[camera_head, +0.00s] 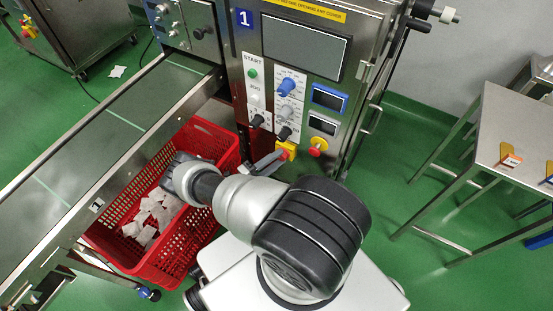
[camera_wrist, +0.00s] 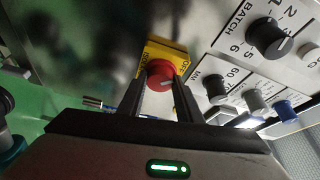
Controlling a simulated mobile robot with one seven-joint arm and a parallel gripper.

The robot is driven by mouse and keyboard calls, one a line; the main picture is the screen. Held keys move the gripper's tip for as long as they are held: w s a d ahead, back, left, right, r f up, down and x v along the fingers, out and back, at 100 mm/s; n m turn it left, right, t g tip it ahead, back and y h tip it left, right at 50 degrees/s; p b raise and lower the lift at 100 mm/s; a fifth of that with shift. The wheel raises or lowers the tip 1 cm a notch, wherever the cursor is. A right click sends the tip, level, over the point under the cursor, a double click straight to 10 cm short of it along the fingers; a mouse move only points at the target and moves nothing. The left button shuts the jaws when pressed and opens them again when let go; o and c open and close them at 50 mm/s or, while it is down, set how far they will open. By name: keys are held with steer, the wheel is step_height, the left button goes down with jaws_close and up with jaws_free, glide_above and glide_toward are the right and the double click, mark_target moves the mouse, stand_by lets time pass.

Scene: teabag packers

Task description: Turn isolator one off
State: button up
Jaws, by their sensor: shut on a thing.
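Isolator one is a red rotary knob (camera_wrist: 161,74) on a yellow plate (camera_wrist: 165,50) with black lettering, in the upper middle of the wrist view. In the head view its yellow plate (camera_head: 288,149) shows low on the front of the machine marked 1 (camera_head: 243,18); its knob is mostly hidden behind my gripper. My gripper (camera_wrist: 158,90) has its two dark fingers on either side of the red knob and is shut on it. In the head view my gripper (camera_head: 270,162) reaches the yellow plate from the left.
A round red button on yellow (camera_head: 318,146) sits just right of the isolator. Blue, grey and black dials (camera_head: 286,86) and a green start button (camera_head: 252,73) are above. A red crate (camera_head: 215,140) with white teabags stands below my arm, beside a conveyor (camera_head: 100,135).

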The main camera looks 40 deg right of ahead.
steer(key=shift+n, duration=0.5)
steer(key=o, duration=1)
steer(key=shift+o, duration=0.2)
steer(key=s+a+r+m+t+y+p, duration=0.2)
steer(key=a+r+m+y, duration=0.15)
steer(key=a+m, duration=0.4)
steer(key=s+a+r+m+t+y+p, duration=0.2)
steer(key=s+a+r+m+p, duration=0.15)
steer(key=a+m, duration=0.4)
steer(key=a+r+m+g+y+p, duration=0.1)
steer(key=a+r+m+g, duration=0.1)
steer(key=r, duration=0.4)
steer(key=w+a+r+m+g+y+p, duration=0.1)
steer(key=a+r+m+y+p, duration=0.1)
steer(key=a+r+m, duration=0.2)
step_height(320, 180, up, 3)
steer(key=shift+a+f+m+g, duration=0.15)
steer(key=shift+a+m+g, duration=0.2)
steer(key=shift+a, duration=0.6)
steer(key=shift+w, duration=0.1)
